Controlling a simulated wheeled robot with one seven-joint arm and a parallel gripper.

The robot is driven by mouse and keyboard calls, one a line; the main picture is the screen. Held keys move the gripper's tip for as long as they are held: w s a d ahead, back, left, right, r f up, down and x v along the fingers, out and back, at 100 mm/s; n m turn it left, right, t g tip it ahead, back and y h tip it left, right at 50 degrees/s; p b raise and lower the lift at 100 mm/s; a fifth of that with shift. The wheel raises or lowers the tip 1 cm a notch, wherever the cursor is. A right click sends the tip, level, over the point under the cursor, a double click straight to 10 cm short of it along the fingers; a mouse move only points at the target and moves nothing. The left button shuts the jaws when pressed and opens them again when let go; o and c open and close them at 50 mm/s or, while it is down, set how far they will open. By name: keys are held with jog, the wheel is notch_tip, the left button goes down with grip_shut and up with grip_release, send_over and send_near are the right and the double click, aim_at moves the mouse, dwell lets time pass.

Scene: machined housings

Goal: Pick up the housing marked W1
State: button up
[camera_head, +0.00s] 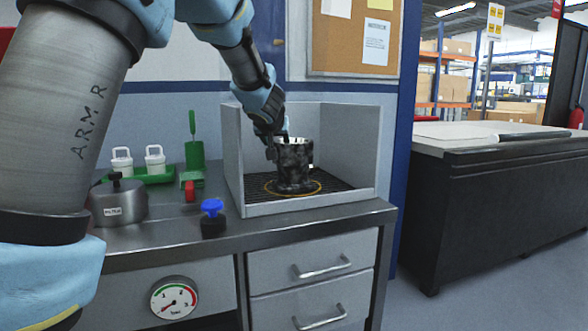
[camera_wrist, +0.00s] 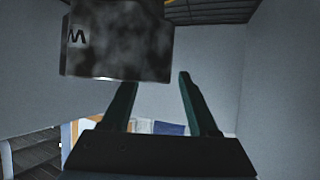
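The housing (camera_head: 292,165) is a dark, mottled, round metal part with a wider base. It stands upright inside the grey open-fronted box, within a yellow ring. The wrist view appears upside down; there the housing (camera_wrist: 117,45) fills the upper left. A letter on it looks like M, or an inverted W; no digit is readable. My gripper (camera_head: 278,147) is at the housing's upper left rim in the head view. In the wrist view my gripper (camera_wrist: 157,82) has its fingers apart. The housing lies toward the left finger, whose tip meets its edge; contact cannot be told.
The grey box (camera_head: 355,142) has walls at the left, back and right and a low front lip. On the bench stand a labelled steel pot (camera_head: 118,205), a blue-knobbed piece (camera_head: 212,217), a red-and-green piece (camera_head: 190,190) and white containers on a green tray (camera_head: 153,175).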

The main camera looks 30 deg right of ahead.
grip_shut()
dwell(1.2)
jog(key=shift+r, duration=0.1)
